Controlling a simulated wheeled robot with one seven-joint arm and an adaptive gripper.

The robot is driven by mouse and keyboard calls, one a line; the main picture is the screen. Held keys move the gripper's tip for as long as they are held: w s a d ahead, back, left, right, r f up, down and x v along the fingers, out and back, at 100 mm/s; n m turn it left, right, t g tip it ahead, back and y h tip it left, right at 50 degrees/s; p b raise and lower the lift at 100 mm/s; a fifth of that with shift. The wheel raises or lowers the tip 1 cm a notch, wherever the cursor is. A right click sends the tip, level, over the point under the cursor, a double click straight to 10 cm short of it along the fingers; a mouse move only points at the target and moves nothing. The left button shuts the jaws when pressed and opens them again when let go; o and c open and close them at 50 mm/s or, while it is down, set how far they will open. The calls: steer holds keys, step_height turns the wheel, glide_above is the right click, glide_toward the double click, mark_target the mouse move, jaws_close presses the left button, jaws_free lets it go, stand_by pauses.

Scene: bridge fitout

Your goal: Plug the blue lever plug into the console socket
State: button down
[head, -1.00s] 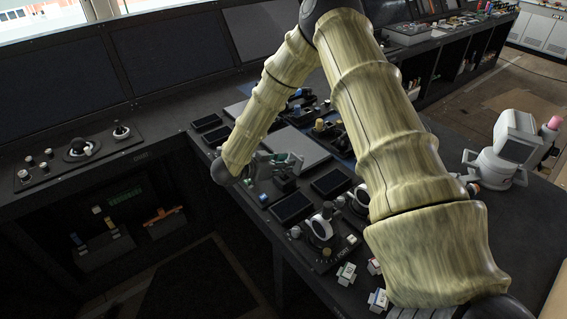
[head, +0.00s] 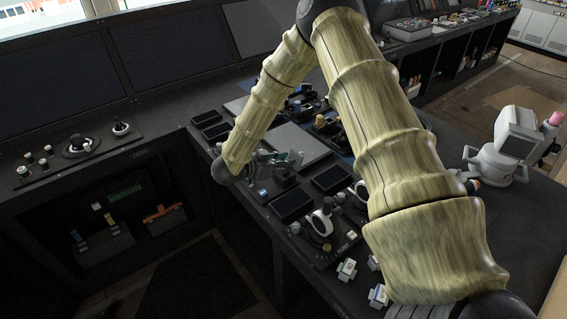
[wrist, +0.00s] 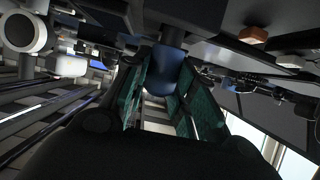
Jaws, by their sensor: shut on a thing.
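In the wrist view, a blue rounded piece with a dark stem, seemingly the blue lever plug (wrist: 170,76), sits between the green-padded fingers of my gripper (wrist: 163,92). The fingers are closed on it. In the head view my gripper (head: 287,157) reaches right from the wrist, low over the console (head: 247,195), beside a flat grey panel. The plug is too small and dark to make out there. I cannot tell which fitting is the console socket, or whether the plug touches it.
Dark screens (head: 292,205), a white-ringed lever (head: 322,222) and small labelled blocks (head: 347,268) lie on the console close to the gripper. A white device (head: 505,150) stands at the right. Open floor (head: 195,280) lies at the lower left.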

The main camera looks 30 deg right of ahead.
steer(key=shift+f+b, duration=0.3)
steer(key=shift+f, duration=0.5)
steer(key=c, duration=1.1)
jaws_free()
steer(key=shift+a, duration=0.1)
steer(key=v, duration=1.1)
steer(key=shift+a+r, duration=0.2)
steer(key=shift+a, duration=0.15)
steer(key=shift+f, duration=0.1)
